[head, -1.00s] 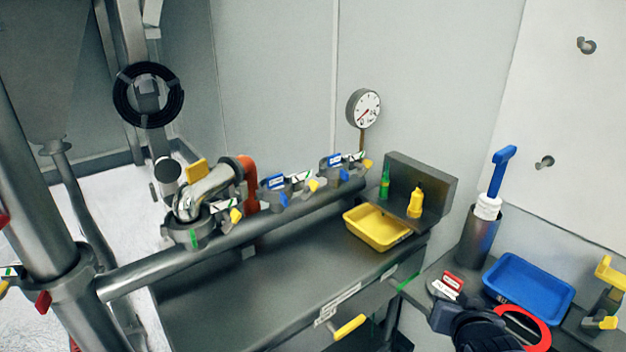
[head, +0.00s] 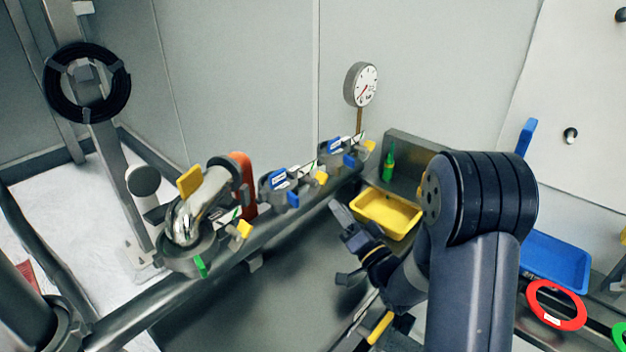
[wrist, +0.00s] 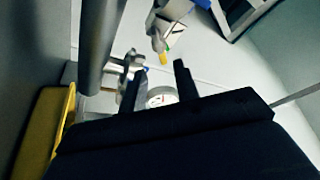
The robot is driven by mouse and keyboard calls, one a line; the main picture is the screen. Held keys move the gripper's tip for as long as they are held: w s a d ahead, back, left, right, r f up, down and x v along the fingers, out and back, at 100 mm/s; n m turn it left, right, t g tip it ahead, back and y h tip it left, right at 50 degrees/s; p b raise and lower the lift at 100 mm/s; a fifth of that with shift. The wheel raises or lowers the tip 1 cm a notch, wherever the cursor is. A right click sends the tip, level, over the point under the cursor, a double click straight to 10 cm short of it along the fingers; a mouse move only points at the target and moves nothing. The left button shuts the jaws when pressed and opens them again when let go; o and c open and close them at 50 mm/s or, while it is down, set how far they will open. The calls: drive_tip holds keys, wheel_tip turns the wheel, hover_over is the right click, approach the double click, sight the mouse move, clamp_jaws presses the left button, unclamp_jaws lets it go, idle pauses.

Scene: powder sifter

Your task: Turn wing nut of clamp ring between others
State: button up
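Three clamp rings sit along the grey pipe. The middle clamp ring (head: 277,192) has a blue tag and a yellow wing nut (head: 321,178). The left clamp ring (head: 190,256) holds a bent metal elbow and has a yellow wing nut (head: 245,229). The right clamp ring (head: 335,156) also has a blue tag and a yellow wing nut (head: 369,147). My gripper (head: 338,244) is open and empty, in front of the pipe and below and right of the middle ring. In the wrist view, a yellow-tipped wing nut (wrist: 163,57) shows beyond the spread fingers (wrist: 157,82).
A yellow tray (head: 388,232) and a green bottle (head: 388,168) stand behind my gripper. A dial gauge (head: 361,84) rises at the back. A blue tray (head: 556,263) and a red ring (head: 556,306) are at right. The bench before the pipe is clear.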

sight(322, 187)
drive_tip(key=p+x, duration=0.2)
drive_tip(key=x, duration=0.7)
drive_tip(key=shift+w+a, duration=0.15)
drive_tip(key=shift+w, duration=0.05)
clamp_jaws()
